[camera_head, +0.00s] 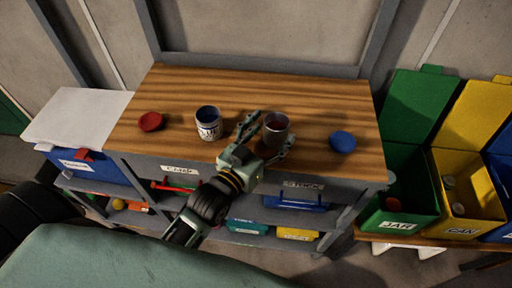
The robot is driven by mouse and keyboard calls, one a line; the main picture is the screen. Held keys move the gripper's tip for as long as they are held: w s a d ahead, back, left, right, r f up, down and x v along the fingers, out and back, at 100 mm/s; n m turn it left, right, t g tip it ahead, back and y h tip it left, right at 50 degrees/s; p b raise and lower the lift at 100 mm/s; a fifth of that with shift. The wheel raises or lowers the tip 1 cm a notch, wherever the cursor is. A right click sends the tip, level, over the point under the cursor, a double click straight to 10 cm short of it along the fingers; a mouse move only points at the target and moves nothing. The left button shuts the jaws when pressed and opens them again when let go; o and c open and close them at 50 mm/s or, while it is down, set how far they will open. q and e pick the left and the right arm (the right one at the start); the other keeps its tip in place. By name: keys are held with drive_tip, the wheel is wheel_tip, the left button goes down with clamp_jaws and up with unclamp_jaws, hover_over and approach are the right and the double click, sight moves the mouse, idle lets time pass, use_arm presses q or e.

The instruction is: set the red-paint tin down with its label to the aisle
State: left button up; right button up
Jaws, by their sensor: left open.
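A tin with a dark reddish inside (277,122) stands upright on the wooden worktop (190,87), right of its middle. No label shows on the part of it I can see. My left gripper (269,132) reaches in from the front, with its open fingers on either side of this tin. I cannot tell whether they touch it. A second tin (208,124), with a blue inside and a pale label facing the front, stands to the left. My right gripper is not in view.
A red lid (151,121) lies left on the worktop and a blue lid (342,141) right. Open green (400,212) and yellow (470,205) bins stand at the right. Shelves with coloured boxes sit below the worktop. The worktop's back strip is clear.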

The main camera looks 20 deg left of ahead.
use_arm(q)
drive_tip(key=s+a+b, duration=0.1)
drive_tip(key=s+a, duration=0.1)
drive_tip(key=s, duration=0.8)
drive_tip(key=shift+s, duration=0.35)
